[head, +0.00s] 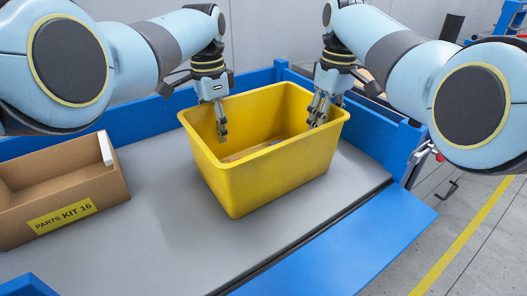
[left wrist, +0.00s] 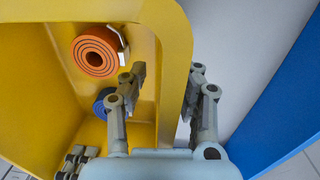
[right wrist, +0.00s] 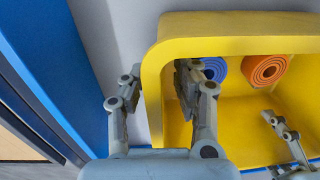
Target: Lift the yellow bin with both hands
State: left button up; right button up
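The yellow bin (head: 262,180) stands upright on the grey bench top. My left gripper (head: 221,122) is at the bin's left part; in the left wrist view (left wrist: 167,72) its fingers stand apart, one on each side of the bin wall. My right gripper (head: 319,108) is at the right rim; in the right wrist view (right wrist: 158,78) its fingers also stand apart on both sides of the wall. I cannot tell whether any finger touches it. An orange roll (left wrist: 95,57) and a blue roll (right wrist: 213,68) lie inside the bin.
A cardboard box marked PARTS KIT 16 (head: 62,190) sits left of the bin. The bench top (head: 170,220) is clear in front of the bin. Blue side walls (head: 150,113) edge the bench behind it, and a blue panel (head: 350,245) slopes off the front right.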

pick_arm(q)
jog(key=shift+f, duration=0.25)
pick_arm(e)
jog(key=shift+f, duration=0.3)
pick_arm(q)
grip_shut()
pick_arm(e)
grip_shut()
